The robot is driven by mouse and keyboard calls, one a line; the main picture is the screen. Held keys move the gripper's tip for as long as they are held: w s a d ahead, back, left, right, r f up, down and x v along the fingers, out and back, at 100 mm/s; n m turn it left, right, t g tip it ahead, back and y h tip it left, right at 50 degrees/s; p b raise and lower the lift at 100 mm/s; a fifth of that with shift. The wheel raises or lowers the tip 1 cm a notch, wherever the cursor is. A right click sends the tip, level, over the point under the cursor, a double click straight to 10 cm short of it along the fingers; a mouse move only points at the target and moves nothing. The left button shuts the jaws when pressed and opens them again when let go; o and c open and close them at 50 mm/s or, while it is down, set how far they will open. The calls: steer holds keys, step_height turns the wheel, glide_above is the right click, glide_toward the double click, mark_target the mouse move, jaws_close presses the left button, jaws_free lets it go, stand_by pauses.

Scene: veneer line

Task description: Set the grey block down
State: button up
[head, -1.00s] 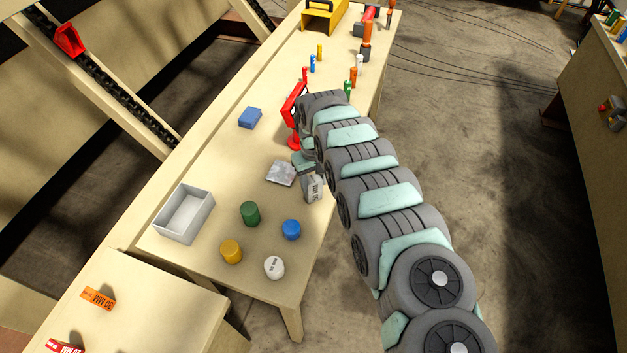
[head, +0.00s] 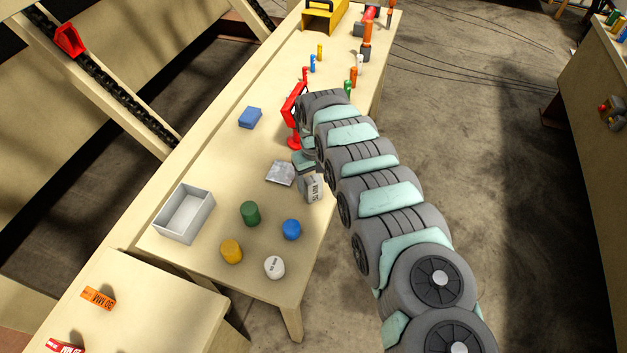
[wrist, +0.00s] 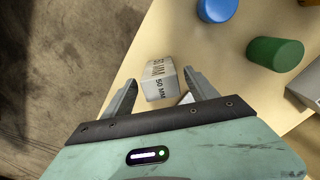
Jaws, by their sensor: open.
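The grey block (head: 316,190), a light grey piece with dark "50 MM" lettering, is at the right edge of the table, below the end of my arm. In the wrist view the grey block (wrist: 161,88) is between the two fingers of my gripper (wrist: 160,77), with a gap on each side. It appears to rest on the table top, close to the edge. My gripper is open. In the head view my gripper (head: 306,176) is partly hidden by my arm.
A flat grey plate (head: 280,173) lies left of the block. A green cylinder (head: 250,213), blue cylinder (head: 291,229), yellow cylinder (head: 231,252) and white piece (head: 274,267) stand nearer. A grey open box (head: 184,214) is at left. A red stand (head: 293,118) is close behind my gripper.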

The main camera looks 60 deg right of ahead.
step_height(320, 180, up, 12)
stand_by(0.6)
stand_by(0.5)
